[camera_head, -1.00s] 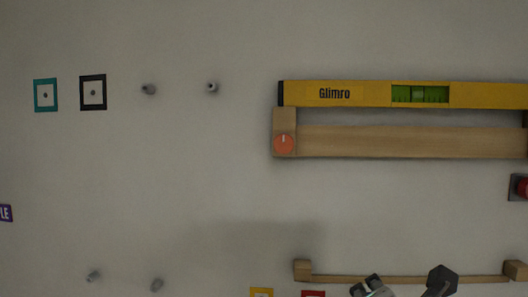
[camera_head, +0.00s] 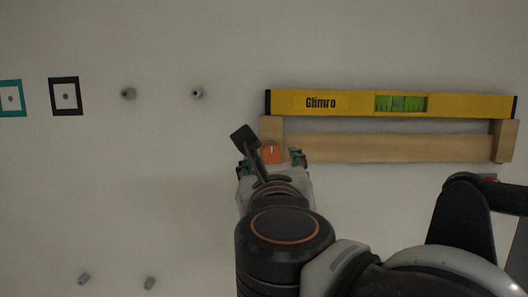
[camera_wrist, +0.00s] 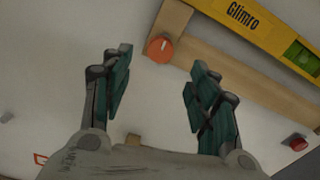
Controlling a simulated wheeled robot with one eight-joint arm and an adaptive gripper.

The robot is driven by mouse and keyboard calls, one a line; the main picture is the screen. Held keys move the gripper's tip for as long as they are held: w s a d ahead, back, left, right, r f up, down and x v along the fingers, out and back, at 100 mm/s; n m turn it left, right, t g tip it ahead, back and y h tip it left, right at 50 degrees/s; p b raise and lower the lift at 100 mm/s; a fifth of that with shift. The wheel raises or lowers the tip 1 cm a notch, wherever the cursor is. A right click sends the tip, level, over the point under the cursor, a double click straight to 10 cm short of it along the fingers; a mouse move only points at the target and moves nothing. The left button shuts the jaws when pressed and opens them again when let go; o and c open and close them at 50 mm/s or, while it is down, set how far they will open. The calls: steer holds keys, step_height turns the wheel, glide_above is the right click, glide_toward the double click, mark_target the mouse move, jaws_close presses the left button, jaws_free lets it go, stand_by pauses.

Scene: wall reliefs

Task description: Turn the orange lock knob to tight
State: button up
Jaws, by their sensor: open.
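The orange lock knob (camera_head: 272,152) is round with a pale pointer mark near its top. It sits on the left wooden end block (camera_head: 271,125) of a wall-mounted wooden shelf. In the wrist view the knob (camera_wrist: 160,48) lies beyond and between the open fingers, nearer the left one. My gripper (camera_head: 271,155) is open and empty, with its two fingers to the left and right of the knob in the head view. In the wrist view my gripper (camera_wrist: 157,85) shows a clear gap around the knob, with no contact visible. I see no tight label.
A yellow Glimro level (camera_head: 350,103) rests above the wooden rail (camera_head: 400,148). A red button (camera_wrist: 298,143) is to the right in the wrist view. Grey pegs (camera_head: 128,94) stick out of the wall at left. Bare wall lies left of the knob.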

mark_target(272, 154)
steer(key=w+p, duration=0.1)
steer(key=w, duration=0.7)
steer(key=shift+w+d+p, duration=0.2)
steer(key=shift+w+p, duration=0.05)
steer(key=shift+p, duration=0.15)
steer(key=c, duration=1.1)
